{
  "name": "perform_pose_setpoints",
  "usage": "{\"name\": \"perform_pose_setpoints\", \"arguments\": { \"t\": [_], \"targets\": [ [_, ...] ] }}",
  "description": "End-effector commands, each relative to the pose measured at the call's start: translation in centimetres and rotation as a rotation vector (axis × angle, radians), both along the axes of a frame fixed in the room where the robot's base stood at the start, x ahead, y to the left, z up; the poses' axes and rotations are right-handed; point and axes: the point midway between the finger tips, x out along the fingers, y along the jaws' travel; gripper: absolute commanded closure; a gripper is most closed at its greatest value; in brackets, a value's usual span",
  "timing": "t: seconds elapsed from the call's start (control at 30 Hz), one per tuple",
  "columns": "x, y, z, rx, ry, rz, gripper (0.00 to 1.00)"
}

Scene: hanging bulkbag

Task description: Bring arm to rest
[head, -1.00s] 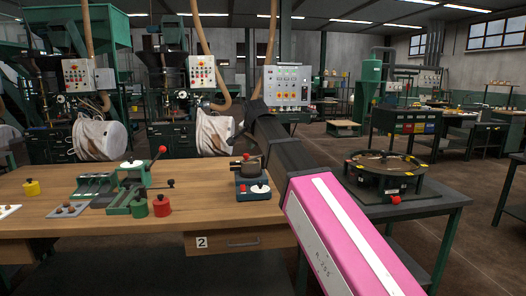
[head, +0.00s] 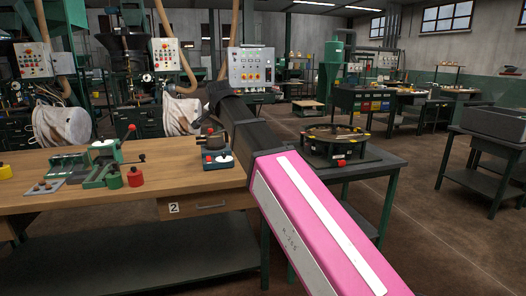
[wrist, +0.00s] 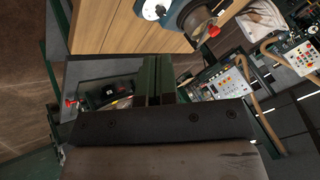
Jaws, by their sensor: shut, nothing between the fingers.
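My arm crosses the head view from the lower right, with a pink casing and white stripe near me and black links beyond. Its dark far end lies above the back right corner of the wooden workbench (head: 130,190); the fingers cannot be made out there. In the wrist view my gripper (wrist: 157,62) shows as two dark fingers side by side beyond a dark plate with screws. It is shut and empty. The wooden bench top also shows in the wrist view (wrist: 125,28), tilted, at the upper left of the fingers.
A small device with a white knob (head: 218,160) stands on the bench's right end, below the arm. A round turntable (head: 337,140) is on the table at right.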

Motion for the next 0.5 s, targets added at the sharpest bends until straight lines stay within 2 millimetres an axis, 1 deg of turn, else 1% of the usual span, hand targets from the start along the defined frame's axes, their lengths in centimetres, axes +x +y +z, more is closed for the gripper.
{"name": "perform_pose_setpoints", "arguments": {
  "t": [0.03, 0.27, 0.47, 0.5],
  "targets": [
    [0.1, -0.4, -0.6, -0.006, 0.004, 0.001, 1.0],
    [0.4, -1.9, -3.0, -0.035, 0.022, 0.015, 1.0],
    [0.6, -3.9, -6.1, -0.07, 0.047, 0.033, 1.0],
    [0.7, -4.4, -6.9, -0.079, 0.053, 0.037, 1.0]
  ]
}}
